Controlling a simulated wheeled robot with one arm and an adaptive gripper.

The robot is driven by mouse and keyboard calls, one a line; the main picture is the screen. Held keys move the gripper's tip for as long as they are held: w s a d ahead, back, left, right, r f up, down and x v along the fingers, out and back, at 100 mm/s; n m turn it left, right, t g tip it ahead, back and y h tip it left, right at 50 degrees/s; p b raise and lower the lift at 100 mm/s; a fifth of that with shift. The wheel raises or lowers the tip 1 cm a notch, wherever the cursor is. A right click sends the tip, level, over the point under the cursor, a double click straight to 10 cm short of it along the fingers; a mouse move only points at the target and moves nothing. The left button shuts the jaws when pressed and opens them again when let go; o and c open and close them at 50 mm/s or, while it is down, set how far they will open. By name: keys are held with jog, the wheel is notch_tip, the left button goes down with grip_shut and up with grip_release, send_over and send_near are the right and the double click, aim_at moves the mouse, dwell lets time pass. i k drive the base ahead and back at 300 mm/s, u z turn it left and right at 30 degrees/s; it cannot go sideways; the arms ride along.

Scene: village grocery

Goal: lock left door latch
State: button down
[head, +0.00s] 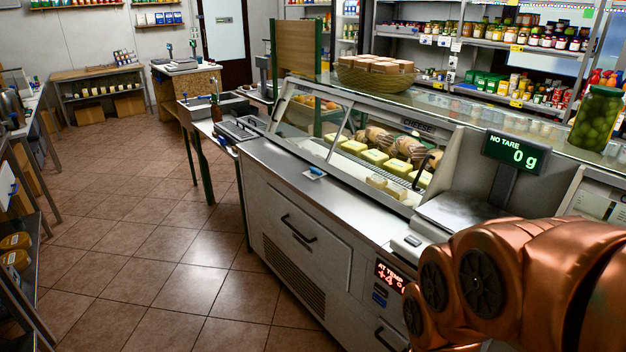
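A glass-fronted cheese case (395,225) stands in the middle of the head view. Its left glass door (310,128) and right glass door (385,165) slope above the steel counter. A small metal piece with a blue part (315,172) sits on the counter edge below the left door; it may be the latch, but it is too small to tell whether it is locked. A similar pale piece (413,240) is farther right, near the scale. My copper arm fills the lower right; my gripper is out of view.
A scale with a green display (515,152) and a jar of green fruit (596,118) stand to the right. A wicker basket (376,78) rests on top of the case. The tiled floor (165,260) left of the case is clear. Shelves (25,215) line the left edge.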

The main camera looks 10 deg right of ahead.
aim_at(312, 170)
jog(key=u, duration=0.15)
jog(key=i, duration=0.4)
jog(key=u, duration=0.8)
jog(key=i, duration=0.75)
jog(key=u, duration=0.6)
